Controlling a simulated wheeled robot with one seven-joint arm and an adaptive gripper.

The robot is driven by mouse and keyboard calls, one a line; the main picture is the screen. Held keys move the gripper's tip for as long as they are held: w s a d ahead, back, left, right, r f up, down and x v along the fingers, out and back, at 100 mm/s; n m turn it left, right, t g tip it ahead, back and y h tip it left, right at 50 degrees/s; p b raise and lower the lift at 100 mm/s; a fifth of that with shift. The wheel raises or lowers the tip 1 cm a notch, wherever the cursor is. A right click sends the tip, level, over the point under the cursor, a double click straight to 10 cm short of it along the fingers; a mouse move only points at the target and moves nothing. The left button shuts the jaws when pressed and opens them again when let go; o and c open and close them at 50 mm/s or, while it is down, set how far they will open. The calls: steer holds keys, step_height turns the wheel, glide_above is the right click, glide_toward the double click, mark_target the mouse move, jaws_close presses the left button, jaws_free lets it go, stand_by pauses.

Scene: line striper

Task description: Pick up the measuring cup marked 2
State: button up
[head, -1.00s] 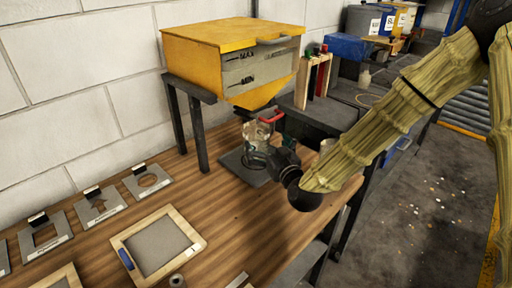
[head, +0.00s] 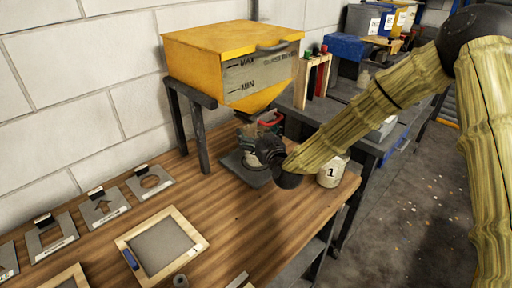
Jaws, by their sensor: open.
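A cup (head: 332,172) with a clear "1" on its label stands near the right edge of the wooden bench. I see no "2" on any cup. Under the yellow hopper (head: 235,60), a dark square plate (head: 232,168) carries a jar-like vessel that is now mostly hidden behind my gripper; I cannot read a mark on it. My gripper (head: 262,146) is open, low over the plate below the hopper's outlet. The fingers are small and dark here, and I cannot tell whether they touch the vessel or are around it.
The hopper stands on dark legs (head: 199,140) close behind my gripper, with a red handle (head: 271,122) at its outlet. Stencil plates (head: 150,181) and a framed screen (head: 161,247) lie on the left. The bench front (head: 265,215) is clear.

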steer(key=c, duration=1.6)
steer(key=shift+c, duration=1.1)
steer(key=shift+r, duration=0.1)
